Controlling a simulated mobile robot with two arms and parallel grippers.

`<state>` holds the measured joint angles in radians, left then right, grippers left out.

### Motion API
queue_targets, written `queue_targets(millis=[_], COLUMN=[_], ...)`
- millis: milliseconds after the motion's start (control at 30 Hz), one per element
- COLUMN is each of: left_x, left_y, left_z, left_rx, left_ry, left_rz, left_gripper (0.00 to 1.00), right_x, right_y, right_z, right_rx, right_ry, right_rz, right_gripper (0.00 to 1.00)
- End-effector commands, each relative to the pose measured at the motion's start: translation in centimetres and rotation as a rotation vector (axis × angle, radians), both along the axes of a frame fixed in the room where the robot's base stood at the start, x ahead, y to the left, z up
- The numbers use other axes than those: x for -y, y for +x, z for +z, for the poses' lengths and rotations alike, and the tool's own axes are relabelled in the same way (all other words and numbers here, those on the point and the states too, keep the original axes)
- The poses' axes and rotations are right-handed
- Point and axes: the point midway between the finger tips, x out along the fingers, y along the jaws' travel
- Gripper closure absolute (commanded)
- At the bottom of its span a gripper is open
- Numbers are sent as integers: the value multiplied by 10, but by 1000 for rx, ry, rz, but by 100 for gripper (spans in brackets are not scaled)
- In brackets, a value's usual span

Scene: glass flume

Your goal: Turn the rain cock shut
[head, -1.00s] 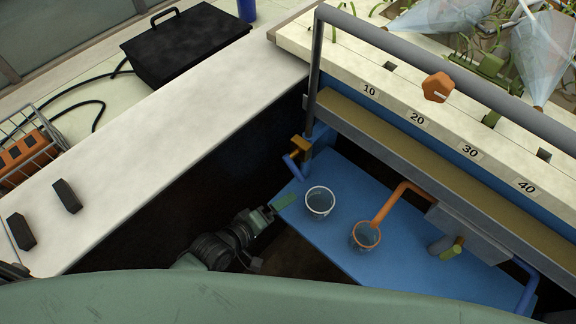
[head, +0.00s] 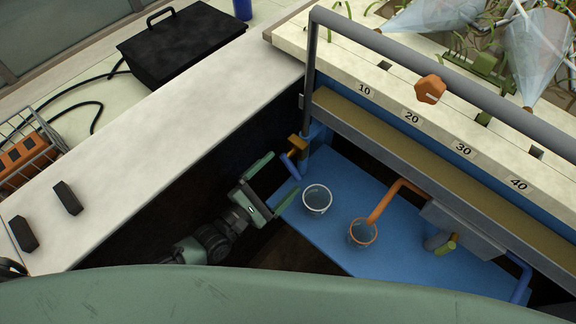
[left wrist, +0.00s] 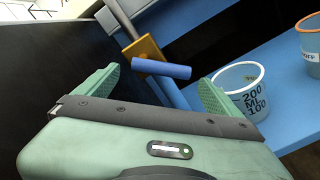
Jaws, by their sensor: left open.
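An orange-brown cock body (head: 298,143) with a blue lever (head: 289,166) sits at the left end of the flume, by the upright post; no label on it can be read. In the left wrist view the cock body (left wrist: 146,47) stands above, and the blue lever (left wrist: 163,70) lies roughly crosswise in the picture. My left gripper (head: 276,180) is open and empty, just to the left of the lever. In the left wrist view the lever shows between and beyond the fingertips (left wrist: 157,80), apparently untouched. My right gripper is out of view.
On the blue shelf (head: 335,170) a white cup (head: 317,198) stands close to my left gripper's lower finger. An orange-rimmed cup (head: 362,232) stands under an orange pipe (head: 392,198). Another cock with a yellow-green handle (head: 447,247) is further right. A pale counter (head: 165,125) runs left.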

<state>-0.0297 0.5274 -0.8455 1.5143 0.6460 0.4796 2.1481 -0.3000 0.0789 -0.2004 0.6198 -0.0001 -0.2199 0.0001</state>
Motion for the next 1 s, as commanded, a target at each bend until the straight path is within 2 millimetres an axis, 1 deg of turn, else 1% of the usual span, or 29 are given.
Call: queue_targets(millis=[33,100,233,333,567,600,667,700,767,800,867,900,933,1000], left_x=[6,12,19,22,22,22,22,22,22,22,22,22,22,22], left_y=[8,16,26,29,29,29,29,29,29,29,29,29,29,29], left_z=[2,2,1,0,0,0,0,0,0,0,0,0,0,0], left_rx=[2,2,1,0,0,0,0,0,0,0,0,0,0,0], left_ry=[0,2,2,2,4,4,4,4,4,4,4,4,4,5], left_rz=[-1,-1,-1,-1,-2,-1,-1,-1,-1,-1,-2,-2,-2,-2], left_gripper=[4,4,4,4,4,9,26,37,54,65,82,93,98,98], right_x=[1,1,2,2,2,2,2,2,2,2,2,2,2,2], right_y=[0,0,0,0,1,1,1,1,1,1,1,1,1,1], right_z=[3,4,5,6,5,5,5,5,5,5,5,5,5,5], right_rx=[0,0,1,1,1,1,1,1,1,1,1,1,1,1], right_ry=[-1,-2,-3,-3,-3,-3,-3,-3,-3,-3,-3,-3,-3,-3], right_rz=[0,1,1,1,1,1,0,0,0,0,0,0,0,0], right_gripper=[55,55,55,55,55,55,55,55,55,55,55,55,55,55])
